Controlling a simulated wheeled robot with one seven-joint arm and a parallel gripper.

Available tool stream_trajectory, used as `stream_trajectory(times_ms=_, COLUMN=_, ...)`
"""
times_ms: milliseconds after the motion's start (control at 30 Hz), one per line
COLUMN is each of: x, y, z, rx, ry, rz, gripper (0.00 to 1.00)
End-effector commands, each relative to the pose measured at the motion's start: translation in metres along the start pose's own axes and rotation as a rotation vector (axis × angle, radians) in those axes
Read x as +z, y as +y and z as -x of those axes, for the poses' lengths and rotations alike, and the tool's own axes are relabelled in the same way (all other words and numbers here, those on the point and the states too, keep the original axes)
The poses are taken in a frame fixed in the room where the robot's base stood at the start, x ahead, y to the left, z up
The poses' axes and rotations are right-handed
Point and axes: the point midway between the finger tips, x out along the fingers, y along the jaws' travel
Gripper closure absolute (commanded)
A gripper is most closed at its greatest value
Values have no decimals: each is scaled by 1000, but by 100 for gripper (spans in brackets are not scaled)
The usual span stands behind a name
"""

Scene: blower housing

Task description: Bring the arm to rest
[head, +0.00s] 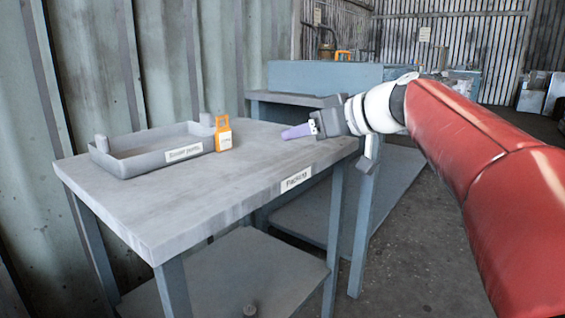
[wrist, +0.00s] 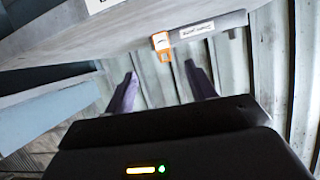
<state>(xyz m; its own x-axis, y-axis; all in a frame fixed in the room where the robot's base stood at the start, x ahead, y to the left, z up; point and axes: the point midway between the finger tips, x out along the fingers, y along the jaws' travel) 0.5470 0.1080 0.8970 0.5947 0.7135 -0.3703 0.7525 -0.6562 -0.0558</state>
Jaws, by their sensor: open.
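My gripper (head: 300,131) is at the right end of the packing table (head: 240,178) in the head view, with my red and white arm reaching in from the right. Its purple fingers point left, toward the wall side. In the wrist view the two fingers (wrist: 160,92) stand apart with nothing between them, so the gripper is open and empty. I cannot tell its exact height over the tabletop.
A grey tray (head: 128,166) with a label and an orange tagged object (head: 223,134) are on the table's left part; the orange object also shows in the wrist view (wrist: 162,42). A blue-grey bench (head: 310,75) stands behind. Corrugated wall is at left. Floor is clear at lower right.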

Motion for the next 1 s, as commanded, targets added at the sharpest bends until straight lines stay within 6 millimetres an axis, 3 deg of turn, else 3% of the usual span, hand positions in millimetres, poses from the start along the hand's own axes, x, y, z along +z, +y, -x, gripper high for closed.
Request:
stream_trajectory(times_ms=167, x=23, y=-15, z=12, rx=39, ry=-85, rz=-75, gripper=45)
stream_trajectory(times_ms=367, x=68, y=-38, z=32, rx=121, ry=-221, rz=-195, gripper=45)
stream_trajectory(times_ms=567, x=143, y=-72, z=71, rx=277, ry=-400, rz=-346, gripper=45)
stream_trajectory(times_ms=700, x=218, y=-99, z=112, rx=455, ry=-532, rz=-456, gripper=45)
stream_trajectory(times_ms=800, x=262, y=-111, z=134, rx=564, ry=-587, rz=-502, gripper=45)
stream_trajectory(times_ms=900, x=291, y=-118, z=149, rx=638, ry=-616, rz=-525, gripper=45)
stream_trajectory(times_ms=1000, x=305, y=-120, z=155, rx=676, ry=-628, rz=-536, gripper=45)
